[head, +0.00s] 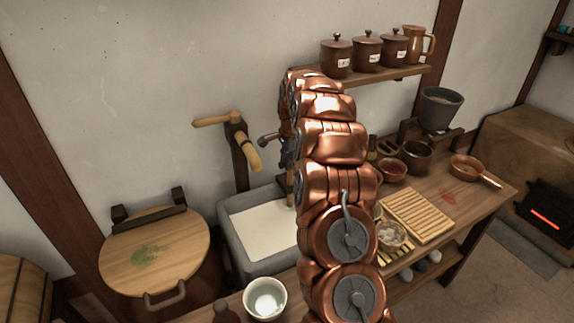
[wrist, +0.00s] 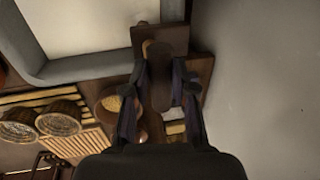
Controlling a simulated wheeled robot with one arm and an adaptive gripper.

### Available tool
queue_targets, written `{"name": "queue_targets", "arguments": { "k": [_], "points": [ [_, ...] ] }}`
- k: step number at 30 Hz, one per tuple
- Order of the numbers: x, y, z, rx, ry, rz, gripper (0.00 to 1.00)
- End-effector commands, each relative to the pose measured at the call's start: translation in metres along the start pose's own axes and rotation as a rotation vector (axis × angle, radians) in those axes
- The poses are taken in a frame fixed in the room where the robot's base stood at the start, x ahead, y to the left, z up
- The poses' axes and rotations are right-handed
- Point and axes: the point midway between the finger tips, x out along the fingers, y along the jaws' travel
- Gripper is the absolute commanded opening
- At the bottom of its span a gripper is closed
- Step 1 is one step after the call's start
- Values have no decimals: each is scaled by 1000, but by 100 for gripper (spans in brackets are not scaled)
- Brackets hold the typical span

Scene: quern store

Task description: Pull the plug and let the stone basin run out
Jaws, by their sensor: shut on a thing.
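The grey stone basin (head: 230,235) stands against the wall, filled with a pale, flat surface below its rim. Its grey rim also shows at upper left in the wrist view (wrist: 95,66). My gripper (head: 287,158) is by the basin's far right side, mostly hidden by my copper arm. In the wrist view my gripper (wrist: 159,92) is shut on a dark brown wooden handle (wrist: 160,75) between its fingers, beside the basin's corner. A tan stick (head: 290,190) shows below the gripper in the head view. I cannot tell whether handle and stick are one piece, nor see a drain.
A wooden crank (head: 240,135) is on the wall behind the basin. A round wooden lid (head: 155,250) lies left. A white bowl (head: 265,298) stands in front. The bench at right holds a slatted rack (head: 417,215), bowls and pots. A shelf (head: 380,76) with jars hangs above.

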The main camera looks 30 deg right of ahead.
Motion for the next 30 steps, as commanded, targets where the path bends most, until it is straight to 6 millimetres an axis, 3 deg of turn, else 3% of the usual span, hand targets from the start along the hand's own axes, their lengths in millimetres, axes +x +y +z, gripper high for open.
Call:
{"name": "queue_targets", "arguments": {
  "k": [4,13,14,20,30],
  "points": [
    [-22,-7,-1,-2,4,-12,0],
    [-26,-7,0,-2,3,-11,0],
    [-27,-7,0,-2,4,-12,29],
    [-25,-6,0,-1,3,-9,50],
    [-25,-6,0,-1,2,-6,50]
  ]
}}
